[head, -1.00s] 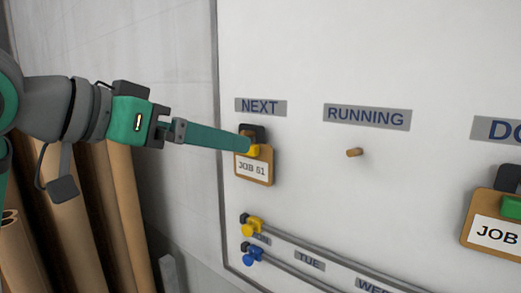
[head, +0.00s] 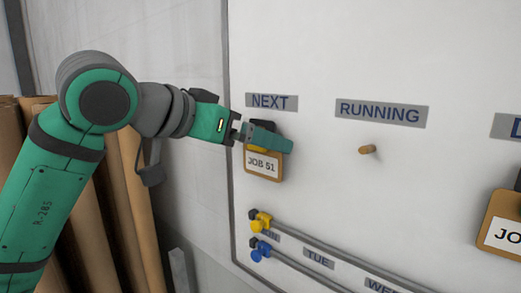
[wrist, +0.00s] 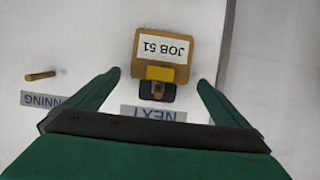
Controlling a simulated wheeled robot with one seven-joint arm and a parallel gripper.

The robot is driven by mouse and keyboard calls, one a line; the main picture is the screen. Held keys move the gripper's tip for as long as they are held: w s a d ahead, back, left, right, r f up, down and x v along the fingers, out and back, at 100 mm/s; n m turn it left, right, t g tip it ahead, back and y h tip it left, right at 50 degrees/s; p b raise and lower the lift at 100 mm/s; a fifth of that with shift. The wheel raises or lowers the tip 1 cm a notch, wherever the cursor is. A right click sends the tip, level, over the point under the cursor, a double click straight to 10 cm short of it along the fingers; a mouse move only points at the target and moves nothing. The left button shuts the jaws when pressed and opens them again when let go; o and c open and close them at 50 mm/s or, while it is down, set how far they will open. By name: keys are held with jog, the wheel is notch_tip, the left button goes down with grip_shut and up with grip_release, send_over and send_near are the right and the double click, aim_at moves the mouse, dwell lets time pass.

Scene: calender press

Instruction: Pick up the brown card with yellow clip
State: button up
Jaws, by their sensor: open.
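The brown card with the yellow clip (head: 263,164) hangs on the white board under the NEXT label, its white tag reading JOB 51. In the wrist view the card (wrist: 190,40) appears upside down, with its yellow clip (wrist: 160,73) and a dark clip part around a peg end. My gripper (head: 285,142) is in front of the card's upper part in the head view and hides most of the clip. In the wrist view my gripper (wrist: 160,80) is open, with one green finger on each side of the clip and gaps between. Nothing is held.
A bare wooden peg (head: 367,150) sticks out under the RUNNING label (head: 381,112). Another brown card (head: 503,236) hangs at the right edge. Rails with yellow (head: 262,221) and blue (head: 260,250) end pieces run below. Brown rolls (head: 90,220) stand at left.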

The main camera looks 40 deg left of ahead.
jog(key=shift+w+d+f, duration=0.1)
jog(key=shift+w+f, duration=0.15)
jog(key=shift+w, duration=0.45)
jog(key=c, duration=1.1)
jog(key=shift+r, duration=0.1)
jog(key=shift+r, duration=0.2)
jog(key=s, duration=0.6)
jog(key=s+a, duration=0.1)
jog(key=s, duration=1)
jog(key=shift+s+a, duration=0.25)
jog(key=shift+s, duration=0.15)
jog(key=shift+w, duration=0.1)
